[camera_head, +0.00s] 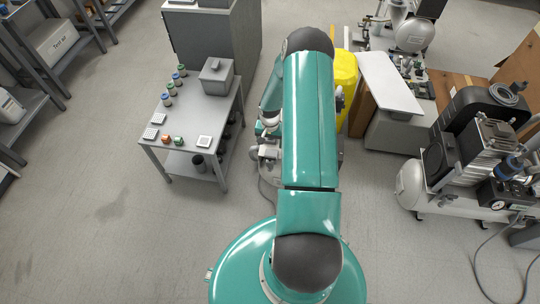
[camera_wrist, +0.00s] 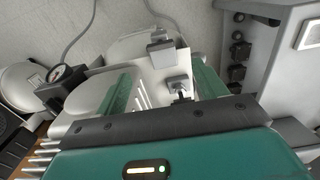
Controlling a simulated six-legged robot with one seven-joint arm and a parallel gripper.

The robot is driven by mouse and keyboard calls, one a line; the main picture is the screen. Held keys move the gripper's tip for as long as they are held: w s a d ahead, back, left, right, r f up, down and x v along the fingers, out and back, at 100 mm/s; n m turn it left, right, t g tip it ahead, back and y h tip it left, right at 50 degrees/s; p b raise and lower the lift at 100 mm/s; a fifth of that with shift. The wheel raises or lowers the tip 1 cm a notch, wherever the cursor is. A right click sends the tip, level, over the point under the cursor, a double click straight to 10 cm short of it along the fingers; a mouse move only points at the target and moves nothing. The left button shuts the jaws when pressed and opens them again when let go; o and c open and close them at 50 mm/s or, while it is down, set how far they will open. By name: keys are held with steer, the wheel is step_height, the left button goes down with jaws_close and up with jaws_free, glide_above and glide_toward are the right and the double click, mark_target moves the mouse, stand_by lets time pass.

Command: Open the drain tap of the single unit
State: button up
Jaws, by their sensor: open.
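In the wrist view my gripper (camera_wrist: 162,76) is open, with its two green fingers spread apart. A pale tank (camera_wrist: 142,45) of a compressor unit lies beyond and between the fingers. Two small grey block-like fittings show there, an upper one (camera_wrist: 160,52) and a lower one (camera_wrist: 178,85) near the right finger. Either may be the drain tap; I cannot tell which, nor its setting. Neither is visibly gripped.
In the head view, a grey table (camera_head: 188,128) with small items is left, a larger compressor (camera_head: 478,150) right. Open floor (camera_head: 95,190) lies at left.

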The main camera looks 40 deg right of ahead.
mark_target(270, 157)
step_height(270, 157, down, 11)
steer(key=shift+r, duration=0.2)
steer(key=c, duration=1)
